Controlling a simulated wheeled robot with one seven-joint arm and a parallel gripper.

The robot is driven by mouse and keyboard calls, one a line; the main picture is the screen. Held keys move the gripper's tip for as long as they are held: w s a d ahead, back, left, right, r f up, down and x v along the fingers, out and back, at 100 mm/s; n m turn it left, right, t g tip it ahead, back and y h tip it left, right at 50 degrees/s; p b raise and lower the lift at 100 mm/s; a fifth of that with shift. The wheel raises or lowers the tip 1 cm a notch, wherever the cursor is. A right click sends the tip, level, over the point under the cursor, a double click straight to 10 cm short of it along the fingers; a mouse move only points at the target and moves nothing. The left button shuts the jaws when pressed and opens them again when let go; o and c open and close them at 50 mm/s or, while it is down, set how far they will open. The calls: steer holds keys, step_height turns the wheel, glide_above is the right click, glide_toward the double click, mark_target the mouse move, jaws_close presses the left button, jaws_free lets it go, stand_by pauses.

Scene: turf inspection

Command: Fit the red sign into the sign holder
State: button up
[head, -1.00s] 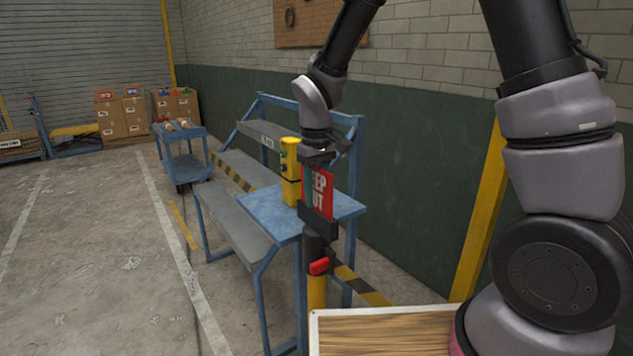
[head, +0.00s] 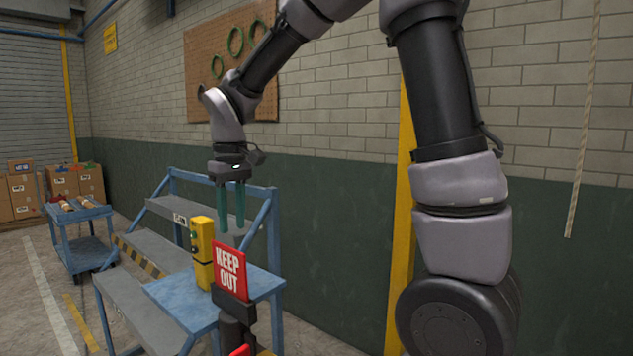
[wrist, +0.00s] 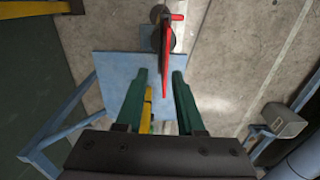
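The red sign (head: 230,270) with white KEEP OUT lettering stands upright in the black sign holder (head: 235,304), its lower edge hidden by the holder. In the wrist view the sign (wrist: 165,62) shows edge-on as a thin red strip, with the dark holder (wrist: 156,40) beside it. My gripper (head: 231,228) hangs fingers down above the sign, clear of its top edge. In the wrist view my gripper (wrist: 160,76) has its two green fingers apart with nothing held between them.
A yellow control box (head: 202,252) stands close to the sign on the blue stepped platform (head: 262,285). A blue cart (head: 80,214) and cardboard boxes (head: 78,183) are farther left. A yellow post (head: 402,230) stands against the wall at right.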

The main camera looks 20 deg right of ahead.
steer(key=s+d+r+m+t, duration=0.3)
steer(key=s+d+r+m, duration=0.2)
steer(key=d, duration=0.5)
steer(key=s+d+r+m+t+y, duration=0.1)
steer(key=s+d+r+m+t, duration=0.3)
steer(key=d, duration=0.7)
steer(key=s+r+m, duration=0.1)
steer(key=s+r, duration=0.1)
steer(key=s, duration=0.1)
steer(key=shift+d+r+m+y, duration=0.25)
steer(key=shift+m+y, duration=0.05)
steer(key=shift+s+d, duration=0.1)
steer(key=shift+s, duration=0.05)
